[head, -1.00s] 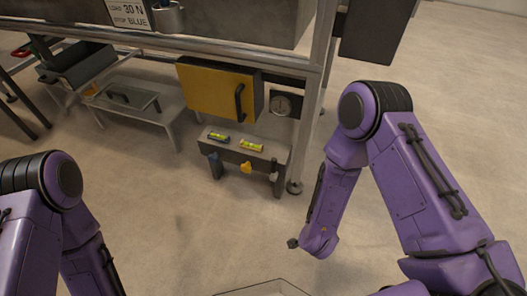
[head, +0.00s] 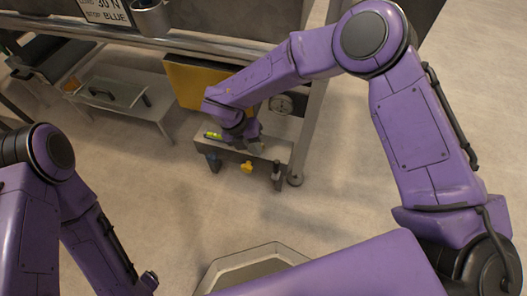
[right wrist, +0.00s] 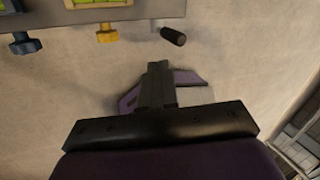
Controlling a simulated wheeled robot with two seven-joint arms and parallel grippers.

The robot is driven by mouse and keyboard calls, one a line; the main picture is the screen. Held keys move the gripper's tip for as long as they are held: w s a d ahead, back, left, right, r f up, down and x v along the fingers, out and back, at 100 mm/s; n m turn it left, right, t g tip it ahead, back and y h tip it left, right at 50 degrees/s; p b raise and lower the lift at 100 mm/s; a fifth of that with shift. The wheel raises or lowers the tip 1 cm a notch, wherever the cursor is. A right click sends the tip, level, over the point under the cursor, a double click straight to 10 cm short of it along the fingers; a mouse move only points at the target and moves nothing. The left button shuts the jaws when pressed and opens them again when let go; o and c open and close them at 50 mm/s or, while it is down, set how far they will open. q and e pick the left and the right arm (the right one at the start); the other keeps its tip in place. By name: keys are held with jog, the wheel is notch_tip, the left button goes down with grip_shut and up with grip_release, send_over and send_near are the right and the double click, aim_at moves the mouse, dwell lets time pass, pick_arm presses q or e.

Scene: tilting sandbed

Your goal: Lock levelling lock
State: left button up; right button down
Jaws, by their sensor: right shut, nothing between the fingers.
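The levelling block (head: 277,150) is a low grey bench with a yellow-green spirit vial (head: 213,136) on top; my right arm covers part of its top. A blue knob (head: 214,163), a yellow knob (head: 246,167) and a black handle (head: 277,172) are on its front. I cannot tell for certain which is the lock; the black handle is the likeliest. In the right wrist view the black handle (right wrist: 173,36) sticks out beyond my right gripper (right wrist: 160,72), which is shut, empty and apart from it. In the head view my right gripper (head: 255,145) is over the block. My left gripper is out of frame.
A yellow panel (head: 190,82) stands behind the block, with a round gauge (head: 282,104) at its right. A metal frame post (head: 309,120) rises right of the block. A small grey table (head: 125,100) stands left. Floor in front is open.

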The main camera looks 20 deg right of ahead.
aim_at(276, 170)
jog(key=shift+w+a+r, duration=0.15)
jog(key=shift+w+a, duration=0.05)
jog(key=shift+w, duration=0.1)
jog(key=b+x, duration=0.3)
jog(key=x, duration=0.7)
jog(key=shift+b, duration=0.4)
jog(key=shift+d, duration=0.15)
jog(key=shift+s+d+r+y+p, duration=0.1)
jog(key=shift+s+d+y+p, duration=0.1)
jog(key=shift+d+y+p, duration=0.1)
